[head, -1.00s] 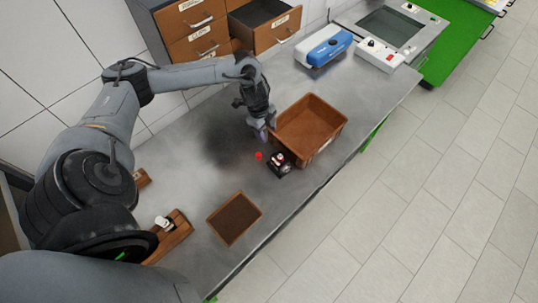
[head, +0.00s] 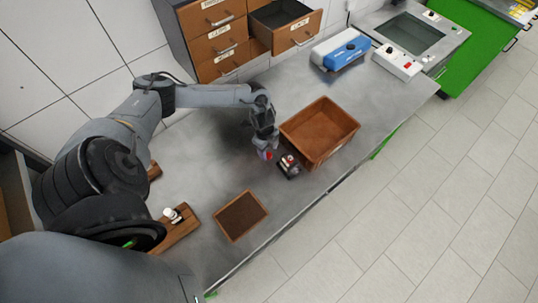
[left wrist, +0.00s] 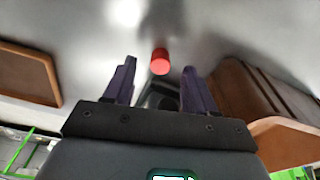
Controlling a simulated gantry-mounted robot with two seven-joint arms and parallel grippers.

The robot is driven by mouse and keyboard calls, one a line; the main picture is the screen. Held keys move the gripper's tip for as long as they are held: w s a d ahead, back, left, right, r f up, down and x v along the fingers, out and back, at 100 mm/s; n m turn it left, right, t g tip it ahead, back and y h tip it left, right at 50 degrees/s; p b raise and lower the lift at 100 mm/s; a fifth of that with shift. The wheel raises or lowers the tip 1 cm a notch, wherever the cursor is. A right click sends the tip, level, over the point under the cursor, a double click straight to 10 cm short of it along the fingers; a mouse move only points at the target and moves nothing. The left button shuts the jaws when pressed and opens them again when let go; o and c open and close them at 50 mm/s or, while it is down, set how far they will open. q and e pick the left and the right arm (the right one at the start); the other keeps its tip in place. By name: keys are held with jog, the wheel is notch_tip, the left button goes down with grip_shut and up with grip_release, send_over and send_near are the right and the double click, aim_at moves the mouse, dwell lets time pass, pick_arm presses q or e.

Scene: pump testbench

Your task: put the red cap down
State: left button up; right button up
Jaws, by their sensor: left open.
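The small red cap (head: 267,156) is on or just above the grey table, right at the fingertips of my left gripper (head: 264,152). In the left wrist view the red cap (left wrist: 160,62) shows in the gap between the two dark purple fingers (left wrist: 160,72), near their tips, with space on both sides. My left gripper is open and holds nothing. Whether the cap touches the table is not clear. A small black, white and red pump part (head: 289,166) stands just right of the cap. My right gripper is not in view.
A brown open bin (head: 347,144) stands close to the right of my left gripper. A brown framed tray (head: 241,214) lies nearer the table's front edge. A wooden holder (head: 182,236) with a white part is at left. Drawers and a blue-white device (head: 340,50) stand at the back.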

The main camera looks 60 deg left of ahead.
aim_at(269, 156)
pick_arm(q)
jog(key=shift+d+f, duration=0.15)
jog(key=shift+f, duration=1.05)
jog(key=shift+c, duration=0.2)
grip_shut()
